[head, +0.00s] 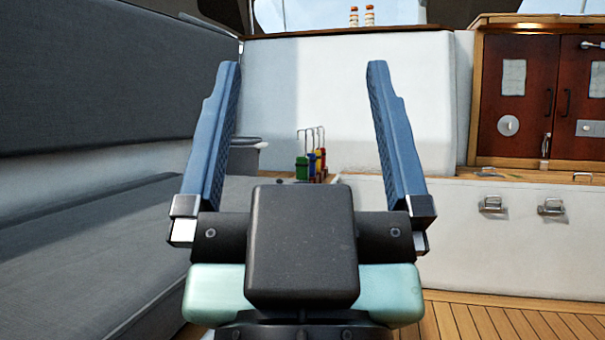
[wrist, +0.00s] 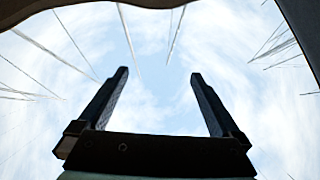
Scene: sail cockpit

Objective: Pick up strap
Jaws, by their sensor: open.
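My gripper (head: 304,66) is raised in front of the head camera, with its two blue fingers wide apart and nothing between them. In the wrist view my gripper (wrist: 160,73) also shows open and empty, pointing up at the sky. I cannot make out a strap for sure in either view. Some small, thin items (head: 490,173) lie on the wooden ledge at the right, too small to identify.
A grey cushioned bench (head: 90,245) runs along the left. Small coloured items with wire loops (head: 310,165) stand in the middle behind my gripper. Wooden cabinet doors (head: 570,100) are at the back right, above the ledge (head: 455,176). Bare slatted floor (head: 500,322) shows at lower right.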

